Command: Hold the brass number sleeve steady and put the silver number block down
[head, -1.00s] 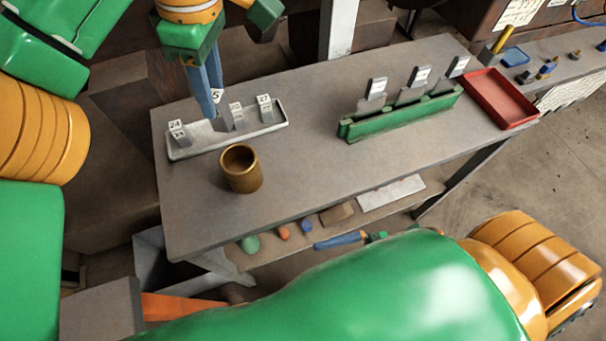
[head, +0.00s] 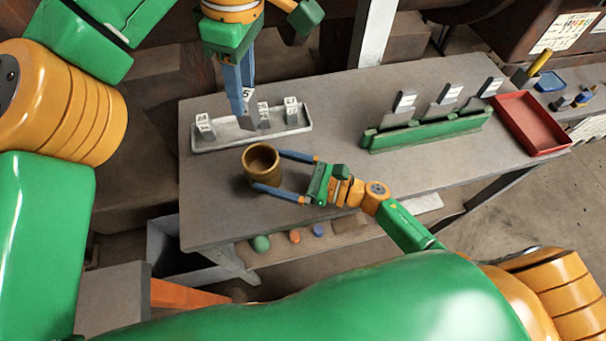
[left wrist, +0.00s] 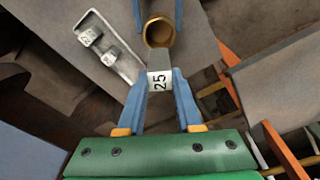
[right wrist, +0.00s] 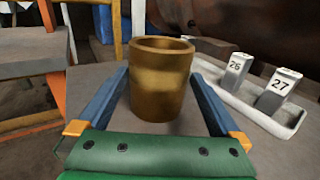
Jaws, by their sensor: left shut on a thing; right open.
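The brass sleeve (head: 254,176) stands upright on the table, in front of the white tray (head: 222,143). My right gripper (head: 268,171) is open, with a finger on either side of the sleeve. In the right wrist view the sleeve (right wrist: 160,82) stands between the fingers, with no clear grip on it. My left gripper (head: 243,112) is shut on the silver block (left wrist: 159,80), whose label reads 25, and holds it near the tray, behind the sleeve. In the head view the fingers partly hide this block.
Several numbered blocks (right wrist: 281,88) stand in the white tray; 26 and 27 are readable. A green rack (head: 428,131) with grey tagged plates stands to the right, beside a red tray (head: 530,122). The table's front middle is clear apart from my right arm.

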